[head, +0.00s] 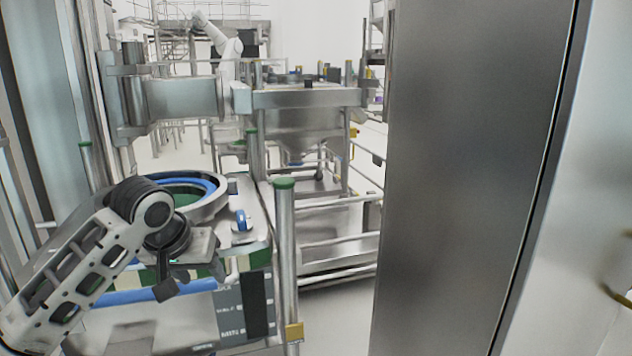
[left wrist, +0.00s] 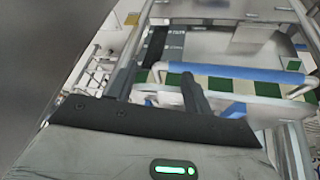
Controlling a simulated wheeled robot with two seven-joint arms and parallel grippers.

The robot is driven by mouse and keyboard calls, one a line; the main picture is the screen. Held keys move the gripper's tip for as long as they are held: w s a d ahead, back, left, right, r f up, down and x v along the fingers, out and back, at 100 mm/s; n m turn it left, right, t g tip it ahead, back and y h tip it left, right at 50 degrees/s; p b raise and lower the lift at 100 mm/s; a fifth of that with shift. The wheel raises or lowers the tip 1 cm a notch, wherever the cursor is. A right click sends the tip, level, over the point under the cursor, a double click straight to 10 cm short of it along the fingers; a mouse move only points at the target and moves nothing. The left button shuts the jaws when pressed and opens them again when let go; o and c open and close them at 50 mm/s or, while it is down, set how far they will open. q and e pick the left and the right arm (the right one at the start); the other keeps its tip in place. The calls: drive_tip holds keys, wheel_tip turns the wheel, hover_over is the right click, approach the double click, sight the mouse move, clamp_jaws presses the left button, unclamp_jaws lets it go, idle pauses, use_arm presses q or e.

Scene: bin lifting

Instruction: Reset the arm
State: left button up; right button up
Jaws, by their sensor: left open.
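My left arm comes in from the left in the head view, white with dark joints. Its gripper (head: 180,280) hangs in front of the near steel bin station, close to its front edge and control panel. Whether the fingers touch the station cannot be told. My right arm and right gripper are not in view.
The bin station (head: 262,240) has a round opening with a blue ring (head: 205,184) and a blue front bar (head: 130,296). A green-capped post (head: 285,250) stands at its right. A steel hopper (head: 300,125) stands behind. A large steel panel (head: 470,180) blocks the right side.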

use_arm(q)
drive_tip(key=s+d+f+m+t+h, duration=0.1)
drive_tip(key=s+d+f, duration=0.15)
drive_tip(key=f, duration=0.45)
drive_tip(key=s+d+f+h, duration=0.1)
drive_tip(key=s+d+f, duration=0.15)
drive_tip(key=f, duration=0.45)
drive_tip(key=s+d+f+m+t+h, duration=0.1)
drive_tip(key=s+d+f, duration=0.15)
drive_tip(key=f, duration=0.45)
drive_tip(key=s+a+f+t, duration=0.1)
drive_tip(key=s+f, duration=0.3)
drive_tip(key=s, duration=0.5)
drive_tip(key=s+a+f+t+y, duration=0.1)
drive_tip(key=s+f, duration=0.3)
drive_tip(key=s, duration=0.6)
drive_tip(key=shift+s+a+f+t+y, duration=0.3)
drive_tip(key=shift+a+f, duration=0.1)
drive_tip(key=shift+a, duration=0.15)
drive_tip(key=shift+m, duration=0.3)
drive_tip(key=shift+c, duration=1.3)
drive_tip(key=shift+s+a, duration=0.1)
drive_tip(key=shift+a, duration=0.05)
drive_tip(key=shift+c, duration=0.3)
